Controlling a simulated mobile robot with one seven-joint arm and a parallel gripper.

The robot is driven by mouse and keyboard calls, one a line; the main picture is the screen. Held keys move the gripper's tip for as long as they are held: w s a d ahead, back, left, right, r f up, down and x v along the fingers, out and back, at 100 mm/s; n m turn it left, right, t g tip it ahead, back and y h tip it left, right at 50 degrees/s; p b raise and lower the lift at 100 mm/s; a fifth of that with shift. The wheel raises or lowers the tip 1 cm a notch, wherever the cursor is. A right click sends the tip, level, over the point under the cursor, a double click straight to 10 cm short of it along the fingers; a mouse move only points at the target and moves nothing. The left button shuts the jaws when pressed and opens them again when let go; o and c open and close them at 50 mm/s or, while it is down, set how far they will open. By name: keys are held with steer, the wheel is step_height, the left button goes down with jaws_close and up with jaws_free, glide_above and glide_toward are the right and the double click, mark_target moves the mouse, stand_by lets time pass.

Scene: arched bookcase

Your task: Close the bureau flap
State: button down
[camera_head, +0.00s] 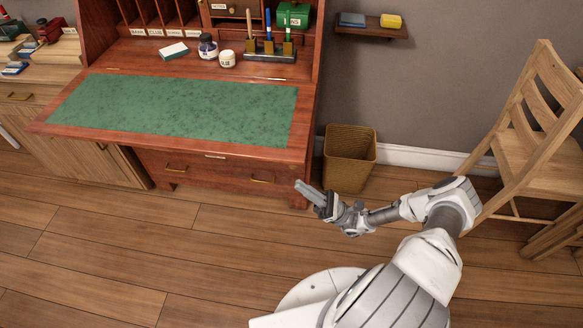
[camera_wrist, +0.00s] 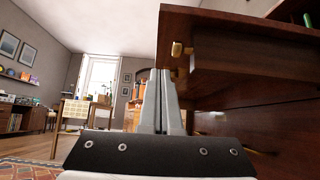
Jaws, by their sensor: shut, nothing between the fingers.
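The bureau flap (camera_head: 175,105) is folded down and lies open, roughly level, with a green inset and a reddish wood border. My gripper (camera_head: 303,188) is near the flap's front right corner, appears lower than it, and points left. Its two fingers are together with nothing between them. In the wrist view my gripper (camera_wrist: 160,75) stands beside the dark wood of the bureau (camera_wrist: 265,105). Overhanging wood with a small brass knob (camera_wrist: 178,48) is just right of the fingertips. I cannot tell whether the fingers touch the wood.
A wicker basket (camera_head: 349,158) stands right of the bureau. A wooden chair (camera_head: 540,140) is at the right. On the bureau's desk are two jars (camera_head: 208,47), a white-topped box (camera_head: 174,51) and a pen stand (camera_head: 270,56), behind the flap. The floor in front is clear.

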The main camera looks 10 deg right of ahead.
mark_target(280, 161)
steer(key=shift+w+a+r, duration=0.2)
steer(key=shift+a+r, duration=0.35)
steer(key=shift+r, duration=0.7)
steer(key=shift+w+a+r, duration=0.25)
steer(key=shift+a+r, duration=0.25)
steer(key=shift+r, duration=0.7)
steer(key=shift+w+a+r, duration=0.2)
steer(key=shift+a+r, duration=0.35)
steer(key=shift+r, duration=0.7)
